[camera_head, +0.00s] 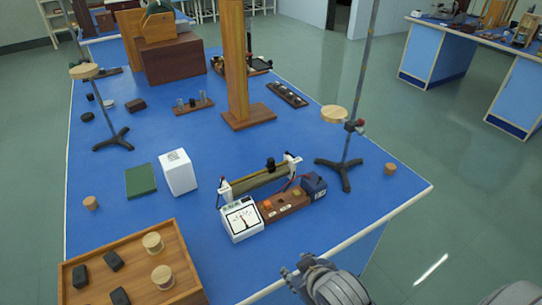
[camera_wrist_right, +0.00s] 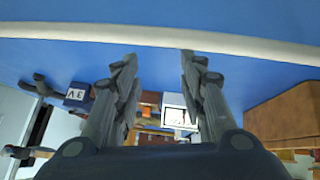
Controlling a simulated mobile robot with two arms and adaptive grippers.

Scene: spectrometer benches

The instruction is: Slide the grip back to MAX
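A slide rheostat (camera_head: 250,183) with a long olive tube between two end supports stands near the front edge of the blue bench. Its small black grip (camera_head: 270,163) sits on top, closer to the right end than the left. No MAX mark is legible. My right gripper (camera_head: 300,268) is at the bottom of the head view, off the front edge of the bench and well apart from the grip. In the right wrist view my right gripper (camera_wrist_right: 158,60) has its fingers spread with nothing between them. My left gripper is not in view.
In front of the rheostat are a white dial meter (camera_head: 241,220), a brown block (camera_head: 284,204) and a dark blue box (camera_head: 314,185). A stand (camera_head: 345,180) rises behind right. A wooden tray (camera_head: 130,243) is at front left. The bench corner at right is mostly clear.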

